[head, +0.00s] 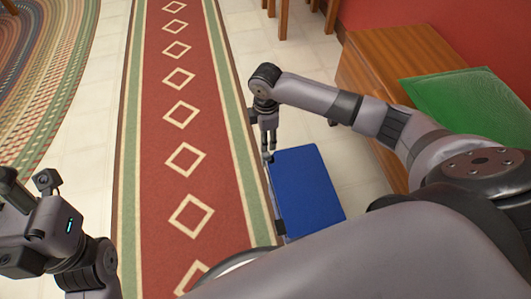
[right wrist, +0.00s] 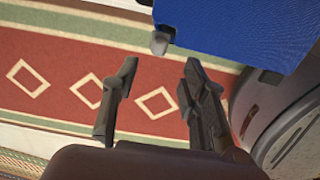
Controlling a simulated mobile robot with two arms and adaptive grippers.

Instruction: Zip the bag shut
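The bag (head: 305,190) is a blue, box-like shape low beside the runner, with a grey strip along its left edge. In the right wrist view the blue bag (right wrist: 235,25) fills the upper right. A small light-grey tab (right wrist: 160,43), possibly the zip pull, sticks out at its corner. My right gripper (head: 268,152) points down at the bag's far left corner. In the wrist view its two fingers (right wrist: 158,72) are apart with nothing between them, and the tab shows just past the tips. My left gripper is at the left edge, partly cut off, away from the bag.
A wooden cabinet (head: 375,75) with a green cushion (head: 470,105) stands at the right against the red wall. A red runner (head: 185,130) and a braided rug (head: 40,70) lie on the floor. Wooden furniture legs (head: 283,18) show at the top.

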